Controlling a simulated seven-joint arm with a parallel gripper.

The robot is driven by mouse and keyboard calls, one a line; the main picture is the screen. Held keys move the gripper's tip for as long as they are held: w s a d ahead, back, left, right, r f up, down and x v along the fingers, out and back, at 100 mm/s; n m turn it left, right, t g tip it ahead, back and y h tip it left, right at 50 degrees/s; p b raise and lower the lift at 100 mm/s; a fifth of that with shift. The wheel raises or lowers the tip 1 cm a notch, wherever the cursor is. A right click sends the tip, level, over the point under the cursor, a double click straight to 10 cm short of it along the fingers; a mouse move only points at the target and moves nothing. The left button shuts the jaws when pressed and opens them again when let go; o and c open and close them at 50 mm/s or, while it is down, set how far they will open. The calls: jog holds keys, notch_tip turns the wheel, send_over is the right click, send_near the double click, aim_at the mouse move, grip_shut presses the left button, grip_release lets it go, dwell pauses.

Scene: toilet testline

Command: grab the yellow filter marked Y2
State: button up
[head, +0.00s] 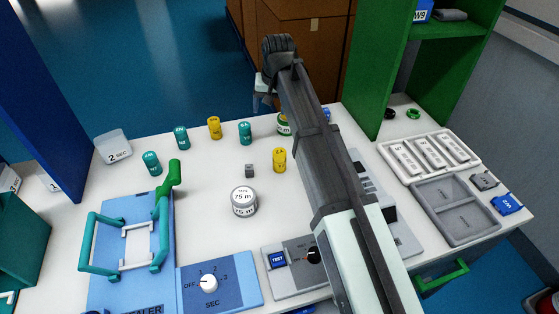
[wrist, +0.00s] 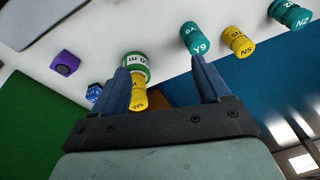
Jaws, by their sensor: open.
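My gripper (head: 261,98) is open and hangs above the table's far edge in the head view. In the wrist view its two fingers (wrist: 166,88) stand apart, with a yellow filter (wrist: 138,99) showing beside the left finger, its marking too small to read. Another yellow filter (wrist: 238,41), marked N5, stands to the right of the fingers. In the head view, yellow filters stand near the far edge (head: 214,128) and closer to the table's middle (head: 279,160). I cannot read Y2 on any of them. No filter is visibly gripped.
A green-labelled roll (wrist: 136,67) sits close to the left finger. Teal filters marked Y9 (wrist: 194,38) and N2 (wrist: 290,14) stand nearby. A green shelf (head: 385,70) rises at right.

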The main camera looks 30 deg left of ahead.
aim_at(280, 152)
jog(key=s+d+f+m+g+h, duration=0.1)
jog(key=s+d+m, duration=0.15)
jog(key=m, duration=1.05)
jog(key=s+d+f+m+h, duration=0.1)
jog(key=d+m, duration=0.2)
jog(key=m, duration=1)
notch_tip(280, 152, down, 8)
jog(key=shift+s+a+r, duration=0.1)
jog(key=shift+s+r, duration=0.05)
jog(key=shift+r, duration=0.05)
jog(key=shift+s+f, duration=0.2)
jog(key=shift+f, duration=0.5)
jog(key=shift+s+d+f, duration=0.1)
jog(key=shift+d+f, duration=0.05)
jog(key=shift+f, duration=0.85)
jog(key=shift+s+d+f, duration=0.1)
jog(key=shift+f, duration=0.85)
jog(key=shift+w, duration=0.1)
